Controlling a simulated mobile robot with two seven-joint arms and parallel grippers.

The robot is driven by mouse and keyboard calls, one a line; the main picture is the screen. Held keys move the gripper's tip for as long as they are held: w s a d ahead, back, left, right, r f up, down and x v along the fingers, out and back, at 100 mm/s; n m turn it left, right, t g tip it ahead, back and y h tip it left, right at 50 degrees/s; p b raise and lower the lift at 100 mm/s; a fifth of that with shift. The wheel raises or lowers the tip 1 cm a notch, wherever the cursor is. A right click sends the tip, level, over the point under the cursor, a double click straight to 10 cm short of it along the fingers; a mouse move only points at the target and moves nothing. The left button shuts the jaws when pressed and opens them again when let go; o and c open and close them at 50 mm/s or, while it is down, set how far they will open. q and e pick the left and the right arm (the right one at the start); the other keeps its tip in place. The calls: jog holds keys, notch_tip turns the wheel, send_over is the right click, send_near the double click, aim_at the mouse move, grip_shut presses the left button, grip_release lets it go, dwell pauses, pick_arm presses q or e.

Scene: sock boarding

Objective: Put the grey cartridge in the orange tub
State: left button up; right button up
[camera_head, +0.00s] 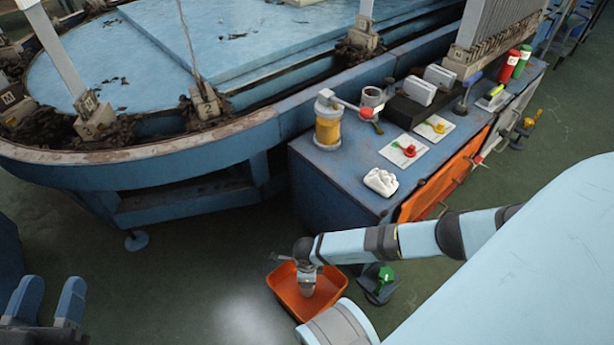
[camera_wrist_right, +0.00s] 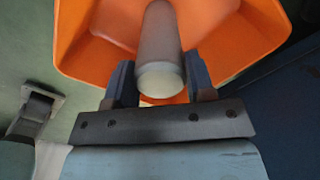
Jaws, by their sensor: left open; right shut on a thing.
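The grey cartridge (camera_wrist_right: 158,35) is a smooth cylinder with a pale end. In the right wrist view it sits between the fingers of my right gripper (camera_wrist_right: 158,68), which is shut on it. The orange tub (camera_wrist_right: 235,45) fills the view behind the cartridge. In the head view the tub (camera_head: 329,285) stands on the floor in front of the blue bench, and the end of my right arm is over it. I cannot tell whether the cartridge touches the tub. My left gripper (camera_head: 47,305) is open and empty at the lower left, far from the tub.
A green-topped fixture (camera_head: 385,278) stands right beside the tub. Floor (camera_head: 190,270) left of the tub is clear.

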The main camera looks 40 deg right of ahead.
pick_arm(q)
jog(key=shift+s+f, duration=0.1)
pick_arm(e)
jog(key=shift+f, duration=0.15)
pick_arm(q)
jog(key=shift+d, duration=0.1)
pick_arm(e)
jog(key=o, duration=1.1)
jog(key=shift+o, duration=0.2)
notch_tip(320, 180, up, 4)
jog(key=shift+f+p, duration=0.15)
jog(key=shift+p, duration=0.9)
pick_arm(q)
jog(key=s+n+p, duration=0.1)
jog(key=d+n+g+p, duration=0.1)
jog(key=s+n+g+y+p, duration=0.1)
jog(key=n+p, duration=0.1)
jog(key=shift+s+d+f, duration=0.3)
jog(key=shift+s+d, duration=0.05)
pick_arm(e)
notch_tip(320, 180, up, 9)
jog(key=shift+f, duration=0.2)
pick_arm(q)
jog(key=shift+r, duration=0.1)
